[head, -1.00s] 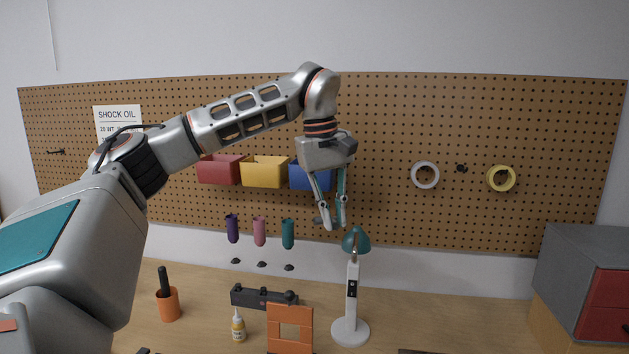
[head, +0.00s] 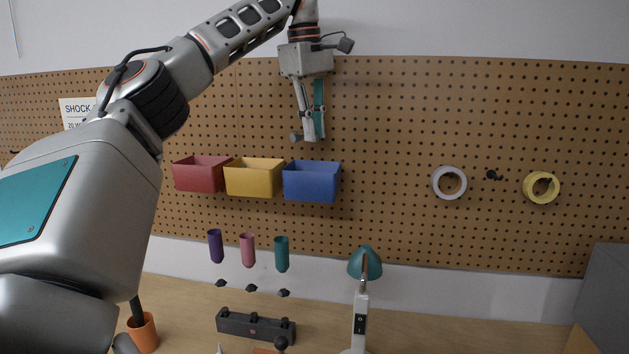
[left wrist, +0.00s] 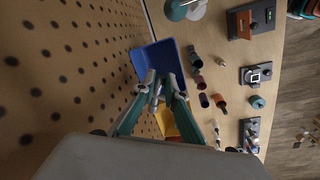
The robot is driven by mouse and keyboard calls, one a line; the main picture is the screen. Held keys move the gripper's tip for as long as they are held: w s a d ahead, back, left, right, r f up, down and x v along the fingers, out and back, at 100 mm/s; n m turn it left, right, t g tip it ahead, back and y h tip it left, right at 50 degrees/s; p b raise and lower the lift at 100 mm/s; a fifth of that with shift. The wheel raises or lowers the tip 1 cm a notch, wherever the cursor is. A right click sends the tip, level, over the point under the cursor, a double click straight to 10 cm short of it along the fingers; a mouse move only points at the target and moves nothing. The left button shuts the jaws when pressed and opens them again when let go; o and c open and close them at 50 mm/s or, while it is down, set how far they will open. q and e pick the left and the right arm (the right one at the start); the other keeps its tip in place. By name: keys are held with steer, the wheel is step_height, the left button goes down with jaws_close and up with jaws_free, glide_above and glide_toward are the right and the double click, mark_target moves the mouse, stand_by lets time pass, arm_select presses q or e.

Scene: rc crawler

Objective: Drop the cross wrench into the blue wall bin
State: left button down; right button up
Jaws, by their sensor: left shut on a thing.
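The blue wall bin (head: 312,184) hangs on the pegboard, rightmost of three bins. My left gripper (head: 309,139) points down above it in the head view, a little clear of its rim. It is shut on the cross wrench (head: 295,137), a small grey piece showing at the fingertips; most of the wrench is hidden. In the left wrist view the fingertips (left wrist: 163,84) and the grey wrench (left wrist: 155,96) appear over the blue bin (left wrist: 146,66), whose open inside shows beyond them. My right gripper is in neither view.
A yellow bin (head: 253,179) and a red bin (head: 200,175) hang left of the blue one. Coloured tubes hang below, with a lamp (head: 364,263) on the bench. Tape rolls (head: 449,183) hang to the right.

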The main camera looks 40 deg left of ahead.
arm_select(q)
steer(key=shift+s+d+f, duration=0.15)
steer(key=shift+s+f, duration=0.05)
steer(key=shift+f, duration=2.6)
steer(key=c, duration=2)
jaws_free()
steer(key=r, duration=0.4)
steer(key=s+r, duration=0.1)
steer(key=r, duration=0.7)
steer(key=shift+s, duration=0.4)
steer(key=shift+f, duration=0.15)
